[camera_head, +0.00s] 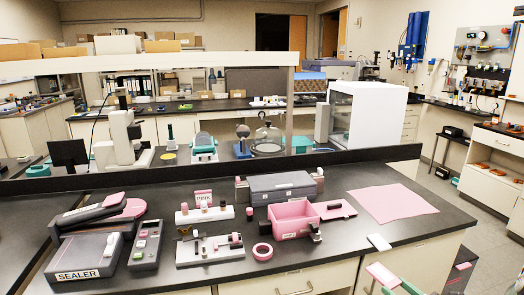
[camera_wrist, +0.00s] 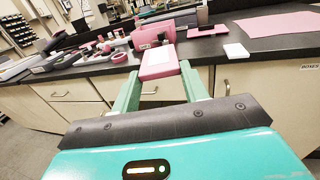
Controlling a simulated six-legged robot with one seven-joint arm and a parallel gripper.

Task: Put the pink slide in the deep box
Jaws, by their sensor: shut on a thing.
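The pink slide (camera_head: 383,274) is a flat pink piece with a pale edge, at the lower right of the head view. It also shows in the wrist view (camera_wrist: 159,60). My gripper (camera_wrist: 160,72) has green fingers shut on the slide's near part and holds it in front of the bench edge. In the head view, my gripper (camera_head: 393,285) is partly cut off by the frame's bottom. The deep box (camera_head: 290,228) is an open pink box near the bench's front edge, left of and beyond the slide. It also shows in the wrist view (camera_wrist: 150,37).
A white flat piece (camera_head: 379,242) lies at the bench edge, right of the box. A pink sheet (camera_head: 393,203) lies behind it. A grey case (camera_head: 282,187) stands behind the box, a pink tape roll (camera_head: 263,251) in front-left. A sealer (camera_head: 85,257) stands at left.

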